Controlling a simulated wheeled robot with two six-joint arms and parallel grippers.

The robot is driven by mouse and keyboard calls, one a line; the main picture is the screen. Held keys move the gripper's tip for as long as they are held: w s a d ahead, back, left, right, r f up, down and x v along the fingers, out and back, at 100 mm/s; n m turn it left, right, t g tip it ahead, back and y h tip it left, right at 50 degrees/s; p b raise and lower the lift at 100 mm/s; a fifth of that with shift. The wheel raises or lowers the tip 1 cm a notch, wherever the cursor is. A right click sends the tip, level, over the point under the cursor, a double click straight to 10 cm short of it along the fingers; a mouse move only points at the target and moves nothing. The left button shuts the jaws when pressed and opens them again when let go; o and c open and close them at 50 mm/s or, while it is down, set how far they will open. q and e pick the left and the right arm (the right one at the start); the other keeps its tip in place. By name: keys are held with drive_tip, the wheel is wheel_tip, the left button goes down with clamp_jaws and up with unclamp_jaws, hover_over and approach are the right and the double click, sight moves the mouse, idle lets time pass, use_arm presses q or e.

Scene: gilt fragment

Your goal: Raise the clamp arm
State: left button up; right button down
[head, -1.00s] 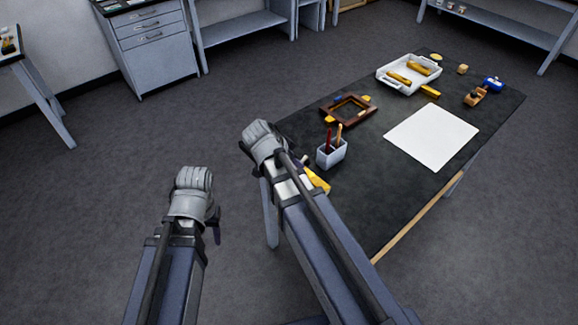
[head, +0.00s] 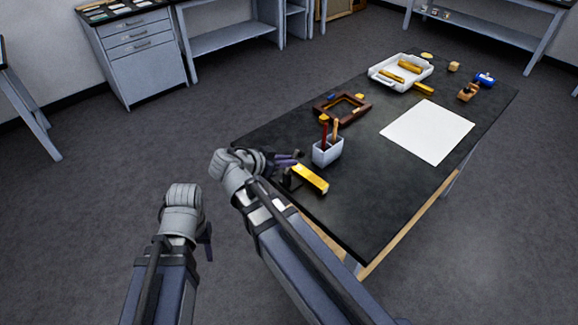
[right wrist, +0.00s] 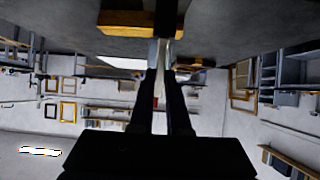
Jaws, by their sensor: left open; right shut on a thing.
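A yellow gilt bar (head: 310,178) lies at the near left corner of the worktable. A small dark clamp (head: 291,183) stands at its left end. My right gripper (head: 297,157) reaches over that corner from the left, just above and behind the clamp. In the right wrist view its dark fingers (right wrist: 160,78) are shut on a thin pale strip, which seems to be the clamp arm (right wrist: 160,84). The bar (right wrist: 125,22) and dark clamp body (right wrist: 167,20) show above it there. My left gripper (head: 208,241) is open, off the table at left, mostly hidden behind its wrist.
A brown frame (head: 342,107), white tray (head: 375,75) and white sheet (head: 430,131) lie farther back on the table (head: 370,200). The near right of the tabletop is clear.

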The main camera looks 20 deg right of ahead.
use_arm(q)
drive_tip(key=shift+f+b, duration=0.65)
drive_tip(key=shift+f, duration=0.35)
use_arm(e)
drive_tip(key=shift+s+a+h, duration=0.15)
drive_tip(key=shift+a+h, duration=0.05)
drive_tip(key=shift+h, duration=0.3)
drive_tip(key=c, duration=0.9)
unclamp_jaws()
